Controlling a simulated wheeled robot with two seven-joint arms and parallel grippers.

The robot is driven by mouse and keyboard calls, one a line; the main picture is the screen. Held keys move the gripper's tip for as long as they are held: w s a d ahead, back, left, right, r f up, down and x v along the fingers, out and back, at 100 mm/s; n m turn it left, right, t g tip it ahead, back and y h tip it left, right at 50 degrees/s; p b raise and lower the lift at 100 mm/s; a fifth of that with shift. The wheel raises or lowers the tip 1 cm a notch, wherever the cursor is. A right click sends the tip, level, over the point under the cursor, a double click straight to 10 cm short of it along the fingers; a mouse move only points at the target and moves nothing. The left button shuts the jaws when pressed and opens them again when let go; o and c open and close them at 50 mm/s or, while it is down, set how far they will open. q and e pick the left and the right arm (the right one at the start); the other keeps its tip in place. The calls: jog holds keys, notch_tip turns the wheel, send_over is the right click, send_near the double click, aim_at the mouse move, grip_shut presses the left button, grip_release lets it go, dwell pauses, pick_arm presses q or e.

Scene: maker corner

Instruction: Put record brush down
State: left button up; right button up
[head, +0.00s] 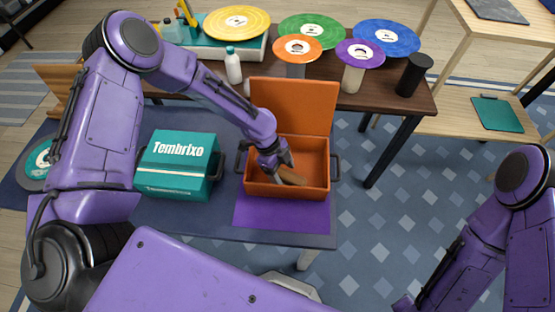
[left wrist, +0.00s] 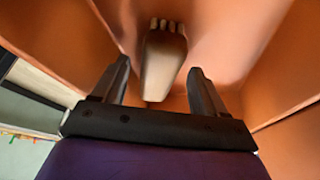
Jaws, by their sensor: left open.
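The record brush (head: 292,178), with a wooden-looking body, lies inside the open orange box (head: 258,187). In the left wrist view the brush (left wrist: 163,62) shows as a pale brown body with a row of light tufts at its far end, against the orange inside of the box (left wrist: 230,35). My left gripper (head: 282,163) reaches down into the box over the brush. In the left wrist view its two fingers (left wrist: 157,76) stand apart with the brush between and beyond them, and gaps show on both sides. My right gripper is out of view.
The box stands on a purple mat (head: 285,214), its lid (head: 293,103) raised behind. A teal Tembrixo case (head: 178,165) is to the left. The dark wooden table (head: 325,92) behind carries coloured records, a white bottle (head: 233,66) and a black cylinder (head: 413,75).

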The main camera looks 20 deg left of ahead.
pick_arm(q)
jog(key=b+v, duration=0.1)
jog(key=v, duration=0.9)
jog(key=shift+r, duration=0.1)
